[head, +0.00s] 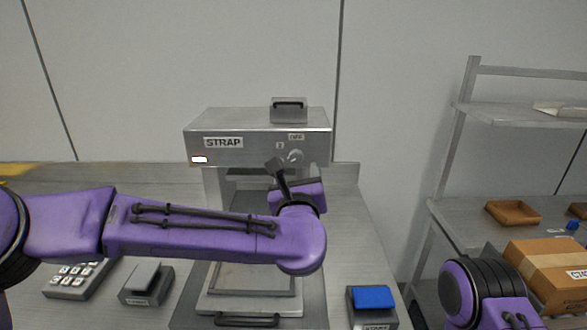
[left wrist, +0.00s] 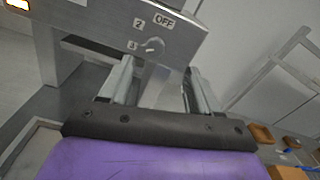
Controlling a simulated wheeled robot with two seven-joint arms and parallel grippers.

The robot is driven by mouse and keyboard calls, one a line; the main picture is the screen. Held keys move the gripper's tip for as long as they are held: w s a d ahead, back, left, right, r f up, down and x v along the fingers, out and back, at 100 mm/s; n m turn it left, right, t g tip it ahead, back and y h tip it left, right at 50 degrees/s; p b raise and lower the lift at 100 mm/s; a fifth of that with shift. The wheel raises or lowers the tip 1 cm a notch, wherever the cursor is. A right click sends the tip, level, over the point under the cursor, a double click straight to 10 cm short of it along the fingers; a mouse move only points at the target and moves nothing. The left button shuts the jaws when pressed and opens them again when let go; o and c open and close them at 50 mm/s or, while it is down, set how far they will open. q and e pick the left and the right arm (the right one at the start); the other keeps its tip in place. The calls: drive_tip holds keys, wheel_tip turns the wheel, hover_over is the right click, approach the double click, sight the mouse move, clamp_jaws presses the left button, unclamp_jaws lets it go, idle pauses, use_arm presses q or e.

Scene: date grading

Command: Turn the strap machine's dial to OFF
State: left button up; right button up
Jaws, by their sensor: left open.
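The grey metal strap machine (head: 258,122) stands on the bench, with a STRAP label and a lit indicator (head: 199,159) at the left of its front. Its small round dial (head: 296,156) is at the right of that front, below the OFF label (head: 297,137). In the left wrist view the dial (left wrist: 154,44) sits beside number labels and under OFF (left wrist: 163,20); its exact setting is hard to read. My left gripper (head: 279,168) is just below and in front of the dial. Its fingers (left wrist: 158,72) are apart and empty, short of the dial. My right gripper is out of view.
A keypad device (head: 72,283), a small grey box (head: 146,284) and a blue-topped box (head: 372,298) stand on the bench. A handled block (head: 289,110) sits on the machine. A shelf rack (head: 455,130) with trays and a carton (head: 545,268) stands at right.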

sight(296, 157)
use_arm(q)
drive_tip(key=w+p, duration=0.1)
drive_tip(key=w, duration=0.2)
drive_tip(key=w+f+p, duration=0.1)
drive_tip(key=w, duration=0.3)
drive_tip(key=w+p, duration=0.2)
drive_tip(key=w, duration=0.2)
drive_tip(key=shift+a+f, duration=0.1)
drive_tip(key=shift+f, duration=0.05)
drive_tip(key=c, duration=1)
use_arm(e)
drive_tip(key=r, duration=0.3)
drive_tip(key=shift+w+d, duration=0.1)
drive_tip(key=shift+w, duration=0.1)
